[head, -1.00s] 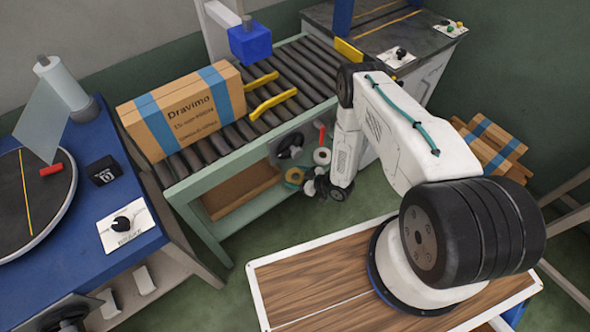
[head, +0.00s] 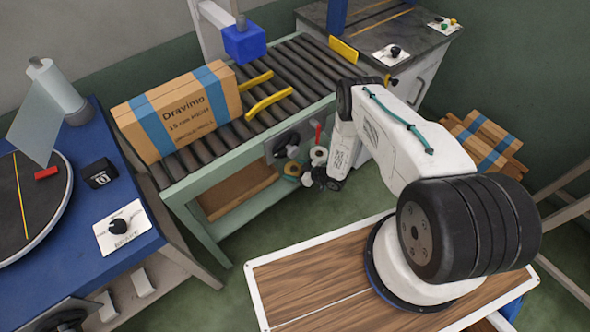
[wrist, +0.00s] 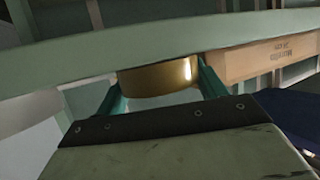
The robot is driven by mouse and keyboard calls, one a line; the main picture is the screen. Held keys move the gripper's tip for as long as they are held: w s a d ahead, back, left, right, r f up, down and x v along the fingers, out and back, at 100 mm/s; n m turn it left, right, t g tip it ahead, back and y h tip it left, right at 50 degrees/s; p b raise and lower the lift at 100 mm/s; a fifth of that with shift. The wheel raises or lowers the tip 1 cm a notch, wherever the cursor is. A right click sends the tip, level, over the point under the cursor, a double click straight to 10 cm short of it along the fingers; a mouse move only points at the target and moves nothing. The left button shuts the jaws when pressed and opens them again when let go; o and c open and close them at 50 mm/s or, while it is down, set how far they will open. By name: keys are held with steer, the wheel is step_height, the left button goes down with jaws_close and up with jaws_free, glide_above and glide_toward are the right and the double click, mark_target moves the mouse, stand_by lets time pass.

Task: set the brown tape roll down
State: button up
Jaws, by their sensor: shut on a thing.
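The brown tape roll (wrist: 158,80) sits between the teal fingers of my gripper (wrist: 160,88) in the wrist view. The fingers are shut on it, one at each side. In the head view the roll (head: 292,169) is small and partly hidden beside my wrist, at the open side of the conveyor bench under its green edge. My gripper is mostly hidden there by my own wrist. I cannot tell whether the roll touches any surface.
The green bench edge (wrist: 150,42) crosses the wrist view just above the roll. A cardboard box (wrist: 265,58) shows at the right.

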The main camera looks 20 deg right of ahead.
steer(key=o, duration=1)
steer(key=shift+f, duration=0.1)
steer(key=shift+r, duration=0.2)
steer(key=v, duration=1.2)
steer(key=shift+d+f, duration=0.1)
